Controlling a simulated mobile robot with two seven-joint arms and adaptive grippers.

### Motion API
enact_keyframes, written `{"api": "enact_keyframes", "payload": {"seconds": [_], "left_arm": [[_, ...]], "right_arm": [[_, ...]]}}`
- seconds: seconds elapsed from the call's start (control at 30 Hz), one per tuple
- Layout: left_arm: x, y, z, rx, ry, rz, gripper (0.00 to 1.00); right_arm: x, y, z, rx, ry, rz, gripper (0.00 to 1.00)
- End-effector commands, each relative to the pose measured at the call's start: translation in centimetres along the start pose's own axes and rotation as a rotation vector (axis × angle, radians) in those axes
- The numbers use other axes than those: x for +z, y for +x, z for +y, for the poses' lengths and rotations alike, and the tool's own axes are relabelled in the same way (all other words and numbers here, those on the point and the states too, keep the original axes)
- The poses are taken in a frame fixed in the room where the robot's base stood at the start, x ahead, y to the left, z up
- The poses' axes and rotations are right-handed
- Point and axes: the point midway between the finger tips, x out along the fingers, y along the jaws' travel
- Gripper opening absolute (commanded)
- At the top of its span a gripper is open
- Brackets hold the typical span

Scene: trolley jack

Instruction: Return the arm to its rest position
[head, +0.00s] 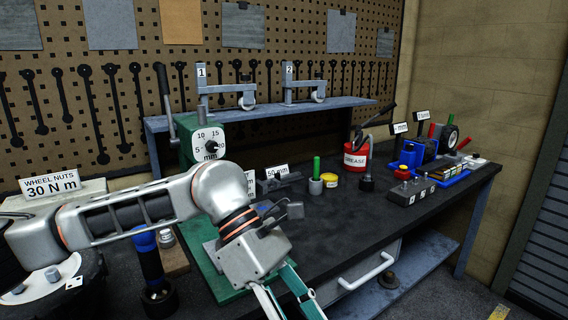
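My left arm comes in from the left and crosses in front of the green press. My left gripper (289,300) points down at the bottom edge of the head view, in front of the bench's front edge. Its two fingers stand apart, and I see nothing between them. Their tips are cut off by the picture edge. My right arm and gripper are not in view. The green press (187,140) with a round dial marked in mm stands behind my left arm, which hides part of it.
The dark workbench (335,225) holds a red grease tin (355,160), a yellow-topped tin (328,180), a grey block with knobs (411,191) and a blue tray (452,177). A wheel-nuts sign (52,186) stands at left. A drawer handle (367,272) juts out below the bench top.

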Motion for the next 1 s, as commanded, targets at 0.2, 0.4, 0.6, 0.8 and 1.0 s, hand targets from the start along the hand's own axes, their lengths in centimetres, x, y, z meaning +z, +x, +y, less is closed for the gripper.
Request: {"api": "enact_keyframes", "payload": {"seconds": [0.2, 0.4, 0.6, 0.8, 1.0], "left_arm": [[6.1, 3.5, -1.3, -0.126, -0.144, -0.419, 0.42], [10.1, 2.5, -0.7, -0.229, -0.354, -0.802, 0.42], [10.6, -0.6, 2.1, -0.328, -0.63, -1.176, 0.42], [6.1, -3.6, 6.4, -0.421, -0.961, -1.531, 0.42], [-3.1, -4.1, 10.5, -0.498, -1.337, -1.865, 0.42]], "right_arm": [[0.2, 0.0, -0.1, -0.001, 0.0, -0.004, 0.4], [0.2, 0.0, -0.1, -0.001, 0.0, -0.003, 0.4], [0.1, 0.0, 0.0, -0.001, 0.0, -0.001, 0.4], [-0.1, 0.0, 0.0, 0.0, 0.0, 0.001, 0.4], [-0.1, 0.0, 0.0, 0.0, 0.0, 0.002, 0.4]]}}
